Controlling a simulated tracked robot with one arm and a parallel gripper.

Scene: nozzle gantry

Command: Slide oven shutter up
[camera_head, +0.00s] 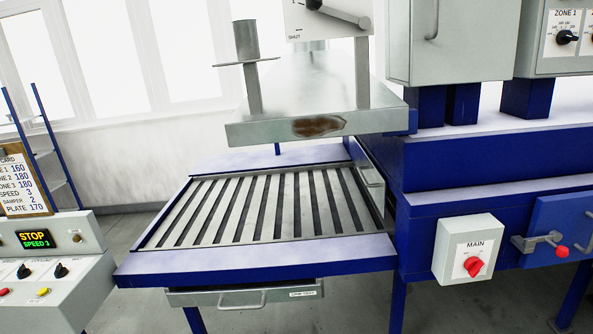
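A narrow grey panel with a bar handle (370,180) stands upright at the right end of the slatted conveyor, against the blue oven body (460,170). It looks like the oven shutter, seen at a steep angle, and it is low in the opening. Its upper part is partly hidden behind the metal hood (270,125), which hangs above the conveyor and has a brown stain on its front edge. My gripper is not in view, so I cannot see whether it is open or shut.
The slatted conveyor (262,210) has a blue frame, with a handled drawer (243,298) below. A lever plate marked SHUT (330,20) is above. A MAIN switch box (468,250) and a red-knobbed latch (545,245) are right. A control console (45,260) is left.

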